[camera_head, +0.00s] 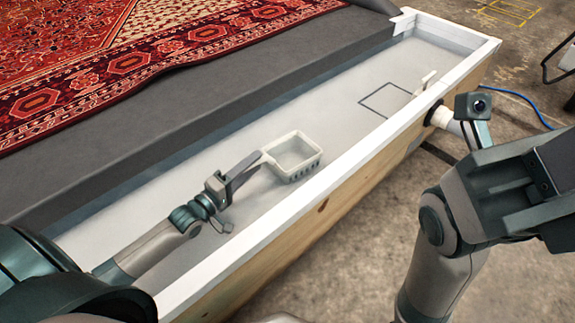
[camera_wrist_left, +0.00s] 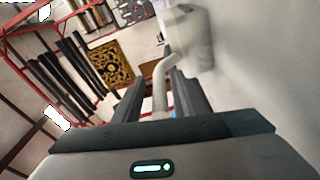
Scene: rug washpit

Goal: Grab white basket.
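The white basket (camera_head: 292,157) is in the long white-rimmed trough, close to its right wall. It is a small, open-topped box with slots low in its side. Its handle points left toward my left gripper (camera_head: 250,166), which reaches along the trough from the lower left. In the left wrist view the basket (camera_wrist_left: 190,38) is at the top, and its bent white handle (camera_wrist_left: 160,85) comes down between the two fingers of my left gripper (camera_wrist_left: 158,95). A gap shows beside the handle, so the fingers look open around it. My right arm is at the right; its fingertips cannot be made out.
The trough (camera_head: 370,143) has white rims and a wooden outer side. A dark padded ledge (camera_head: 190,105) with a red patterned rug (camera_head: 110,65) lies on its left. A dark square outline (camera_head: 388,100) and a small white piece (camera_head: 425,82) are farther along. A blue hose (camera_head: 520,98) lies on the floor.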

